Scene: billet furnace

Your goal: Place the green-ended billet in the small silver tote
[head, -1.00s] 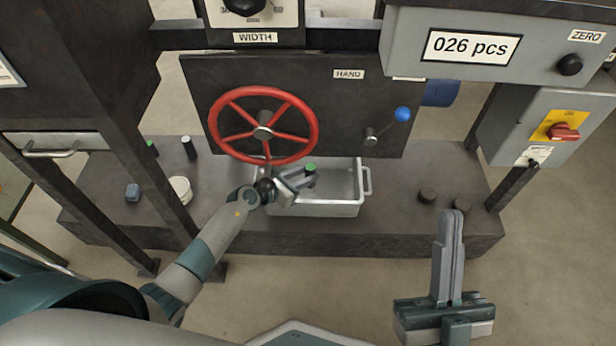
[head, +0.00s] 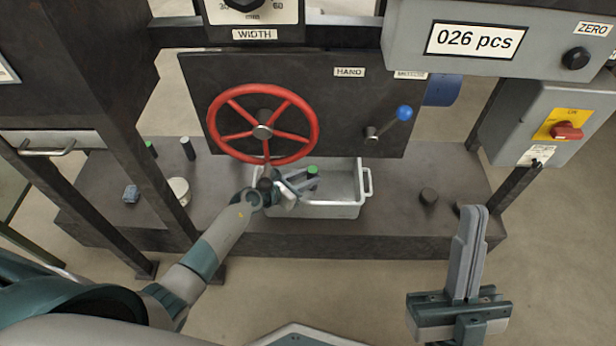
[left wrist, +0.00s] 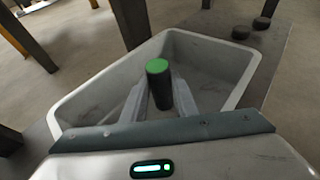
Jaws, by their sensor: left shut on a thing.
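The green-ended billet (head: 312,171) is a dark cylinder with a green top. My left gripper (head: 306,182) is shut on it and holds it upright over the small silver tote (head: 338,211). In the left wrist view the billet (left wrist: 158,85) stands between the two fingers of my left gripper (left wrist: 160,100), inside the outline of the tote (left wrist: 240,88). I cannot tell whether its lower end touches the tote floor. My right gripper (head: 473,225) is apart from everything at the lower right; its fingers look close together, but the gap is unclear.
A red handwheel (head: 263,124) stands just behind and above my left gripper. A blue-knobbed lever (head: 403,113) is to its right.

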